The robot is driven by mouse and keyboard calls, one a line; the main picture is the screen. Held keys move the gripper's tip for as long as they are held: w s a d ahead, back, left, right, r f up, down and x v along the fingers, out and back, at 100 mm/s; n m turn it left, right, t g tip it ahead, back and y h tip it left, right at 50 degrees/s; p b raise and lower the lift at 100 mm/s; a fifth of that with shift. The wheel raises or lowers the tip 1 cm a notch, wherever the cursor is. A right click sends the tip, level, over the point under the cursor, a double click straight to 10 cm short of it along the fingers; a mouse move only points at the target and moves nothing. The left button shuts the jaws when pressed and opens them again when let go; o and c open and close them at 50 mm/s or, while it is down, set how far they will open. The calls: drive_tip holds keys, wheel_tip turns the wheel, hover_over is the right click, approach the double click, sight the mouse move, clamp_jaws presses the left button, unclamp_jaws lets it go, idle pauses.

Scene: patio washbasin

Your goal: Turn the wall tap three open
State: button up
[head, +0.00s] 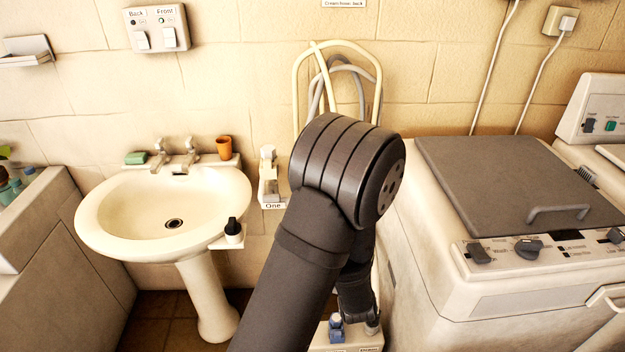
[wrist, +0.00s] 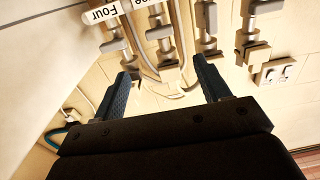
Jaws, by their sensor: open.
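In the wrist view, several wall taps hang in a row, appearing upside down. Tap three (wrist: 158,34), with its label partly cut to "ee", stands second from the left, next to the tap labelled Four (wrist: 110,44). My gripper (wrist: 166,66) is open and empty. Its two dark fingers point at the wall, and tap three shows between them in the picture, seemingly apart from both. I cannot tell how far off it is. In the head view my arm hides tap three and my fingers; only the tap labelled One (head: 268,163) shows there.
Two more taps (wrist: 207,24) stand to the right of tap three in the wrist view. Pale hoses (head: 300,75) hang on the wall behind my arm. A washbasin (head: 95,225) stands at left and a grey-lidded washing machine (head: 490,180) at right.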

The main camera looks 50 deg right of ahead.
drive_tip(key=x, duration=1.6)
drive_tip(key=shift+w, duration=0.1)
drive_tip(key=c, duration=1)
drive_tip(key=shift+o, duration=0.2)
drive_tip(key=shift+n, duration=0.8)
drive_tip(key=o, duration=1)
drive_tip(key=shift+c, duration=0.2)
drive_tip(key=v, duration=1.7)
drive_tip(key=shift+a, duration=0.15)
